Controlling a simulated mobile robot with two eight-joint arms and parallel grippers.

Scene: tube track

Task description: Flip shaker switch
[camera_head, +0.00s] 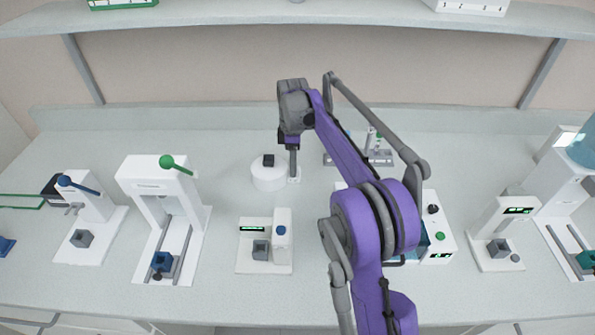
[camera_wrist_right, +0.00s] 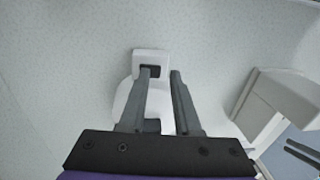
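A round white device (camera_head: 268,177) with a small black block on top stands mid-bench in the head view; I take it to be the shaker. A small white box (camera_head: 295,178) is at its right side. In the right wrist view this box (camera_wrist_right: 150,56) carries a dark switch-like part (camera_wrist_right: 150,71), and the round body (camera_wrist_right: 122,101) is partly hidden behind the fingers. My right gripper (camera_head: 293,175) points down at the box; in the wrist view its two fingers (camera_wrist_right: 161,72) are apart with nothing held between them. The left fingertip overlaps the dark part; contact cannot be told. My left gripper is not in view.
A white press with a green-knobbed lever (camera_head: 167,185) and a blue-levered device (camera_head: 92,210) stand left. A small device with a blue knob (camera_head: 282,245) is in front. More devices (camera_head: 500,240) stand right. A shelf (camera_head: 300,14) runs along the back.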

